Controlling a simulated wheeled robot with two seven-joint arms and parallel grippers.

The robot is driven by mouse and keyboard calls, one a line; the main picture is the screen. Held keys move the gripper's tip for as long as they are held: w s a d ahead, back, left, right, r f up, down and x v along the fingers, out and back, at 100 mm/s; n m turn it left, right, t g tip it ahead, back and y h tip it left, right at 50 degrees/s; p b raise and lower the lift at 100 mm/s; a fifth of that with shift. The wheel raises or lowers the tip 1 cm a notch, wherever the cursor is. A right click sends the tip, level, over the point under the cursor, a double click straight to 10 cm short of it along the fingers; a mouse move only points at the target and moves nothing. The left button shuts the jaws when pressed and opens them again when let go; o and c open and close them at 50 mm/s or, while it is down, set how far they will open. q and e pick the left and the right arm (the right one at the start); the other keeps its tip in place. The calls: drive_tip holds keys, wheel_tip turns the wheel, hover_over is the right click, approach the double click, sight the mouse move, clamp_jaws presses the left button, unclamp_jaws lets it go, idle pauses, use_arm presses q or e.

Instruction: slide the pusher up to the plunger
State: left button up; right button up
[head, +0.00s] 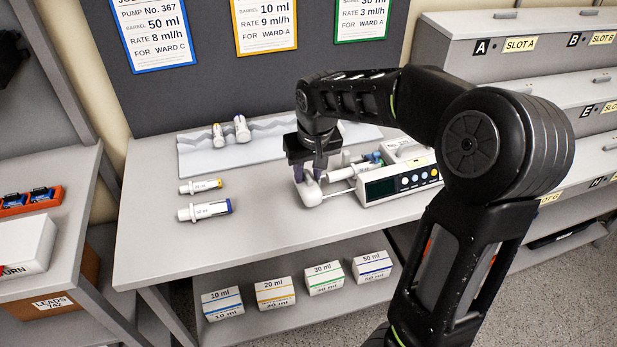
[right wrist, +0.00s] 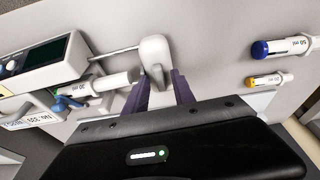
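The pump (head: 402,181) is a white box with a dark screen and buttons, also in the right wrist view (right wrist: 45,62). A syringe (head: 343,173) lies along it, its plunger end (right wrist: 130,77) facing the pusher. The white pusher (head: 309,194) sits on a thin rod outside the pump, a little apart from the plunger end. My right gripper (head: 309,176) is down at the pusher, its purple fingers on both sides of its narrow part (right wrist: 157,76). Whether they press on it is unclear. My left gripper is not in view.
Two loose syringes, yellow-ended (head: 200,186) and blue-ended (head: 204,210), lie on the table (head: 150,245) at left. Labelled boxes (head: 276,293) sit on the lower shelf. The table front left is clear.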

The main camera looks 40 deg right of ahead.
clamp_jaws()
drive_tip(key=shift+d, duration=0.1)
drive_tip(key=shift+s+d, duration=0.2)
drive_tip(key=shift+d, duration=0.45)
drive_tip(key=shift+s+d, duration=0.1)
drive_tip(key=shift+d, duration=0.15)
idle(0.6)
unclamp_jaws()
